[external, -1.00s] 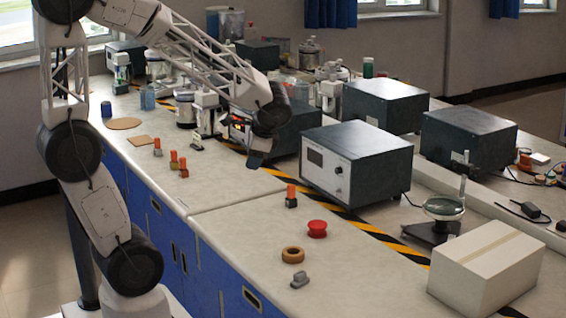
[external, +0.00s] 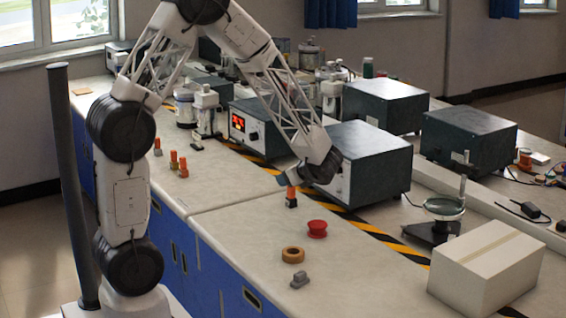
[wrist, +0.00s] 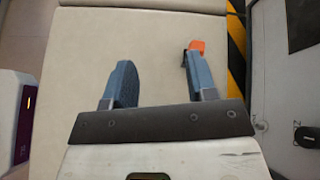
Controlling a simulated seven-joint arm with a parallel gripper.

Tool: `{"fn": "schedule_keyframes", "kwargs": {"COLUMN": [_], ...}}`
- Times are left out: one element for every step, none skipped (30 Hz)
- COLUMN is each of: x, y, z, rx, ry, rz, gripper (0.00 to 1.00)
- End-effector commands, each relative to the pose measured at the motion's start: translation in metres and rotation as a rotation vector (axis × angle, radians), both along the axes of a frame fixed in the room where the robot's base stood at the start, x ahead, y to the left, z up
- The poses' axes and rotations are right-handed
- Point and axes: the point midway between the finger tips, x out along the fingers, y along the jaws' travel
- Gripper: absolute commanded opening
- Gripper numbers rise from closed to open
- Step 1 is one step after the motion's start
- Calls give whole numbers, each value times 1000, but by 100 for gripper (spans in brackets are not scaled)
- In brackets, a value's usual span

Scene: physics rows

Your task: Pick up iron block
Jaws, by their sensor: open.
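A small grey metal-looking block (external: 299,280), which I take for the iron block, lies near the front edge of the bench in the external view. I cannot make it out in the wrist view. My gripper (wrist: 160,75) is open and empty, its two blue-grey fingers wide apart. In the external view my gripper (external: 284,179) is above the bench beside an orange-topped piece (external: 291,197), well behind the grey block. In the wrist view the orange top (wrist: 197,45) shows just beyond the right finger, which partly hides it.
A brown ring (external: 293,255) and a red knob (external: 317,229) stand between my gripper and the grey block. A carton (external: 485,268) is at the right. Dark instrument boxes (external: 372,160) stand behind the striped tape. More orange-topped pieces (external: 178,165) are at the left.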

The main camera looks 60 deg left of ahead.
Motion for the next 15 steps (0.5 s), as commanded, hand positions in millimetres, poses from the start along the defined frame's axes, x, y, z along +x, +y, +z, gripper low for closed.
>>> {"fn": "schedule_keyframes", "kwargs": {"x": [8,13,19,23,27,32,35,38,41,43,45,47,49,49,50], "y": [3,4,6,7,9,10,11,12,12,13,13,14,14,14,15], "z": [-11,-16,-23,-28,-33,-38,-42,-46,-51,-53,-55,-58,-59,-60,-61], "rx": [20,33,49,60,71,84,92,101,109,116,120,126,129,132,134], "ry": [29,47,69,83,97,114,126,138,149,156,163,169,173,176,180], "rz": [-28,-46,-68,-85,-101,-120,-134,-145,-159,-167,-174,-184,-189,-192,-194], "gripper": [52,52,52,52,52,52,52,52,52,52,52,52,52,52,52]}}
